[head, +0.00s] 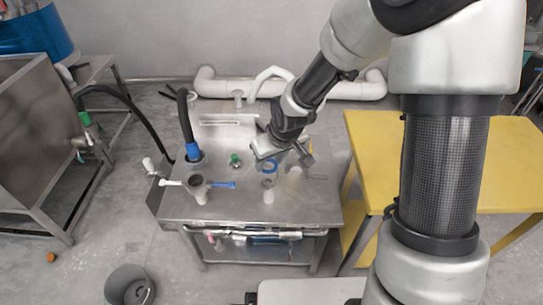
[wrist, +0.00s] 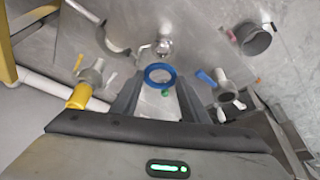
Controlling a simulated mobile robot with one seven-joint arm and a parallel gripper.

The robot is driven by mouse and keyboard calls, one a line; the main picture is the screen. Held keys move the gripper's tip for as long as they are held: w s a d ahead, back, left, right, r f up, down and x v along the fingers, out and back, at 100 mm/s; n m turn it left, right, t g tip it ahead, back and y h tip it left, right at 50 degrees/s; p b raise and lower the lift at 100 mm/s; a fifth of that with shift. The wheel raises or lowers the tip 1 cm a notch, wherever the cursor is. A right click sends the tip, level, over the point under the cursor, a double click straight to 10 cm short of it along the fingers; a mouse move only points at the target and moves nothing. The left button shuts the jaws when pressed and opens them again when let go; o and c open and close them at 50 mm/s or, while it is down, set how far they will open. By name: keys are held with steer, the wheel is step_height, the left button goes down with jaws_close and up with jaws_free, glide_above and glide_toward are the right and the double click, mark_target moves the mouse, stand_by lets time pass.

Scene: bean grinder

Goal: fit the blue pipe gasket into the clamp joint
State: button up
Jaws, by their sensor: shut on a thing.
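My gripper (head: 272,156) is shut on the blue gasket (head: 277,168), a ring above the steel worktop. In the wrist view the gasket (wrist: 148,76) sits between my two fingertips (wrist: 160,80), its opening facing the camera. A short upright pipe end (head: 268,193) stands just in front of and below the gasket in the head view. It shows beyond the ring in the wrist view (wrist: 164,46), apparently apart from it. I take this pipe end for the clamp joint, but its details are too small to tell. A grey curved piece (wrist: 115,45) lies nearby.
A valve with a blue handle (head: 222,184) stands left on the worktop (head: 240,212). A black hose (head: 185,120) with a blue collar and a green fitting (head: 235,160) are behind. A yellow table (head: 440,165) is right; a grey bin (head: 130,286) stands on the floor.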

mark_target(268, 182)
steer(key=shift+f, duration=0.1)
steer(key=shift+f+b, duration=2.45)
steer(key=shift+f, duration=0.35)
steer(key=shift+f+b, duration=0.95)
steer(key=shift+f, duration=0.15)
steer(key=o, duration=1.1)
steer(key=shift+r, duration=0.1)
steer(key=p+v, duration=0.8)
steer(key=v, duration=0.9)
steer(key=shift+s, duration=0.2)
steer(key=shift+d, duration=0.1)
